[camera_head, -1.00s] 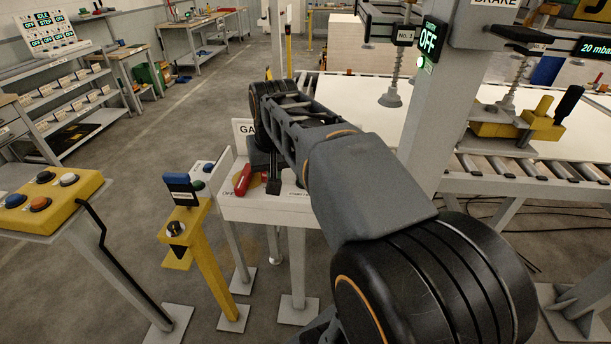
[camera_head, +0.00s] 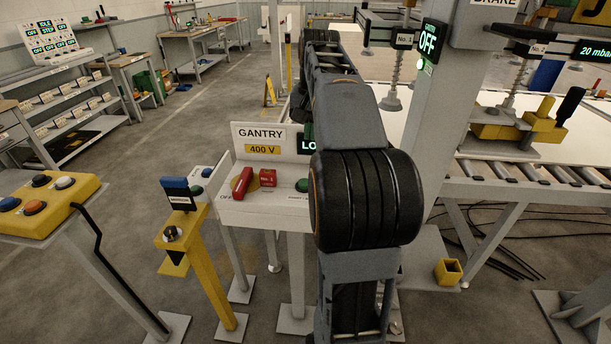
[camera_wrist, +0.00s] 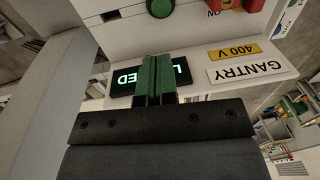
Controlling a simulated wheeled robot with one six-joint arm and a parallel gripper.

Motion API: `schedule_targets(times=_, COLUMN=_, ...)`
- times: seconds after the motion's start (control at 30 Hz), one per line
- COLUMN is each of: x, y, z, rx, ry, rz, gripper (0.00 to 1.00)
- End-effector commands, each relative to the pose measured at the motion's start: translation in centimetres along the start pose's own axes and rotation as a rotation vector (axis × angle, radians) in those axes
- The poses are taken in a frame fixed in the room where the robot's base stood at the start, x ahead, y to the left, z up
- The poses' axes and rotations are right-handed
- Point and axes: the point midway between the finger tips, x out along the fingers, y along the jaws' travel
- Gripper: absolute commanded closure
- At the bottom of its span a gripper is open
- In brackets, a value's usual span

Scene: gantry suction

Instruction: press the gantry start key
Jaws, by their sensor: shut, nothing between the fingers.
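The gantry panel (camera_head: 250,215) is a white box with a "GANTRY" sign (camera_head: 260,133) and a "400 V" plate behind it. A round green key (camera_head: 303,185) sits at its right, beside my arm; the label below it is partly covered. In the wrist view, which is upside down, a green key (camera_wrist: 160,8) shows at the top edge. A red handle (camera_head: 232,188) and a red "No. 1" block (camera_head: 267,178) sit to its left. My gripper (camera_wrist: 153,62) is shut and empty, in front of the lit display (camera_wrist: 125,80), apart from the key. My arm hides it in the head view.
The lit display (camera_head: 306,144) is partly hidden, reading "LO". A grey column (camera_head: 437,100) with an "OFF" sign stands right of my arm. A yellow post (camera_head: 205,270) and a yellow button box (camera_head: 45,207) stand left. A roller conveyor (camera_head: 540,172) lies right.

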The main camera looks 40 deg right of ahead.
Motion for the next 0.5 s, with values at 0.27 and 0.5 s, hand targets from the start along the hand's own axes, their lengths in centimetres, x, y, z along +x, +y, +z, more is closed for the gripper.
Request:
schedule_targets(times=0.27, x=4.1, y=0.0, z=0.1, rx=-0.001, ry=-0.004, rz=0.001, gripper=1.0)
schedule_targets(times=0.5, x=8.6, y=0.0, z=0.1, rx=-0.002, ry=-0.004, rz=0.001, gripper=1.0)
